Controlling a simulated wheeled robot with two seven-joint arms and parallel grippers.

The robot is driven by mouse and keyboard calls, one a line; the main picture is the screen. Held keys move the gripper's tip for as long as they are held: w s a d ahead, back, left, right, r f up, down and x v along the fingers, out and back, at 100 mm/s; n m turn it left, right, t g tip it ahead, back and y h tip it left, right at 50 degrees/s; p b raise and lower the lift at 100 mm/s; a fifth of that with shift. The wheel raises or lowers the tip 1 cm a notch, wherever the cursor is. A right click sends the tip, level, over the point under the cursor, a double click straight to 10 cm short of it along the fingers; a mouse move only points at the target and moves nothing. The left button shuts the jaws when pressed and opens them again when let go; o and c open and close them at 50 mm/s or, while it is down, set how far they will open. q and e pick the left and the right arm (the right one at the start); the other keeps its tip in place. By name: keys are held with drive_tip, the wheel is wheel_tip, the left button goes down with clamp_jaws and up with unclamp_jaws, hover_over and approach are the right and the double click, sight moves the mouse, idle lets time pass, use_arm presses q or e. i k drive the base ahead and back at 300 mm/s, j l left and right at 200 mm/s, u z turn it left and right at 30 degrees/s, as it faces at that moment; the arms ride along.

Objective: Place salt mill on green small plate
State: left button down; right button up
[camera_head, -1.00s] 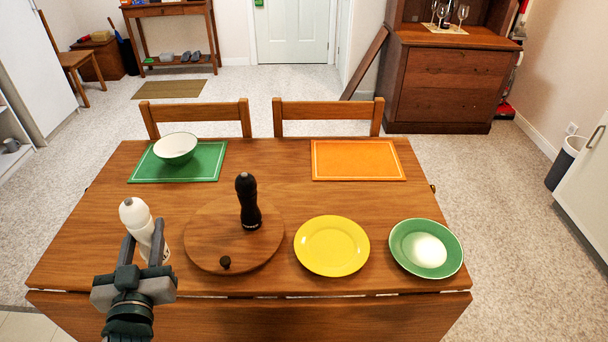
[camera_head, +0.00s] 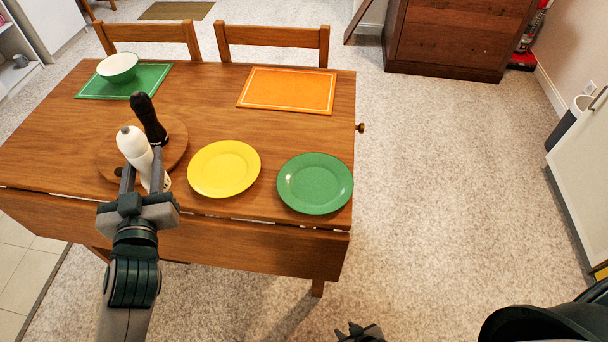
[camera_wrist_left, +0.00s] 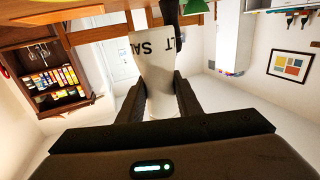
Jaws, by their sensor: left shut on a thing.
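The white salt mill (camera_head: 133,146) is held between the fingers of my left gripper (camera_head: 142,174), in front of the round wooden board in the head view. In the left wrist view, lettering shows on the mill (camera_wrist_left: 153,65) between the two fingers (camera_wrist_left: 155,95). Its height above the table is hard to tell. The green small plate (camera_head: 315,184) lies empty near the table's front right corner, well to the right of the mill. A dark tip, likely my right gripper (camera_head: 358,332), shows at the bottom edge; its fingers are unclear.
A black mill (camera_head: 148,118) stands on the round board (camera_head: 178,147), close behind the salt mill. A yellow plate (camera_head: 224,169) lies between the board and the green plate. An orange mat (camera_head: 288,90) and a white-and-green bowl (camera_head: 118,68) on a green mat (camera_head: 90,88) are farther back.

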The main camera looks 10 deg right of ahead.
sight(314, 184)
drive_tip(key=k+l, duration=0.1)
drive_tip(key=l, duration=0.75)
drive_tip(key=k+l, duration=0.15)
drive_tip(key=l, duration=0.25)
drive_tip(key=k+l, duration=0.1)
drive_tip(key=l, duration=0.35)
